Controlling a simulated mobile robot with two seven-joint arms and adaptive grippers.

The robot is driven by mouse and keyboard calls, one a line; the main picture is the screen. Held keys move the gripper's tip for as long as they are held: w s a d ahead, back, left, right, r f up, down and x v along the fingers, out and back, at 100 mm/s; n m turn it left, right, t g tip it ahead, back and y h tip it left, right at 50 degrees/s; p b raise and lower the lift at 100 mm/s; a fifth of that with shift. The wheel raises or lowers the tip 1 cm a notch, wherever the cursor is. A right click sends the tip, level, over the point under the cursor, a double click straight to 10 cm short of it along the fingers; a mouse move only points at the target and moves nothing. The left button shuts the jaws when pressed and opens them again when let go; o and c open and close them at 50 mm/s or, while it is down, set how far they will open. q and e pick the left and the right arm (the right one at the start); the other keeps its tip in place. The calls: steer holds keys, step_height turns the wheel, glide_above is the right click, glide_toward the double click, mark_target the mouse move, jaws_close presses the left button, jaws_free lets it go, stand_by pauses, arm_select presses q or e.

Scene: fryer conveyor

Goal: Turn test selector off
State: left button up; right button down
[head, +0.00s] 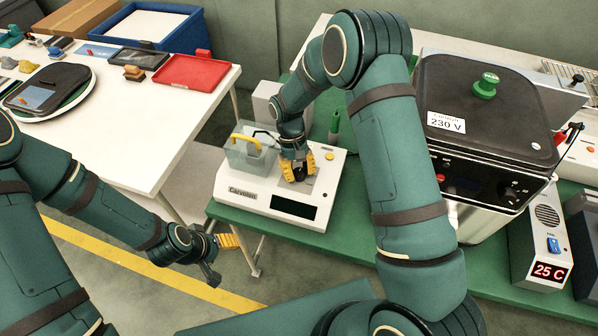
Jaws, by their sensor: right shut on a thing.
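A white tester (254,196) with a dark display stands on the green bench, its front label partly readable. My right gripper (299,172) reaches down onto the top of the tester. Its yellow fingers are shut on a dark knob there, which seems to be the test selector. The fingers cover most of the knob, and its pointer and any markings cannot be read. My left gripper (222,256) is apart from the tester, low over the floor to its left. It is seen edge-on, so its opening is unclear.
A clear bin (240,153) with a yellow-handled item sits on the tester's left part. A fryer (478,183) with a dark lid and a 230 V label stands at right. A temperature unit (536,262) reads 25 C. A white table (150,130) with a red tray (192,73) is at left.

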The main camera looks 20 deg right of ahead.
steer(key=shift+s+f+n, duration=0.1)
steer(key=shift+f+n, duration=0.05)
steer(key=shift+n, duration=0.25)
steer(key=c, duration=0.6)
jaws_free()
steer(key=shift+o, duration=0.2)
steer(key=v, duration=1.2)
steer(key=shift+a, duration=0.2)
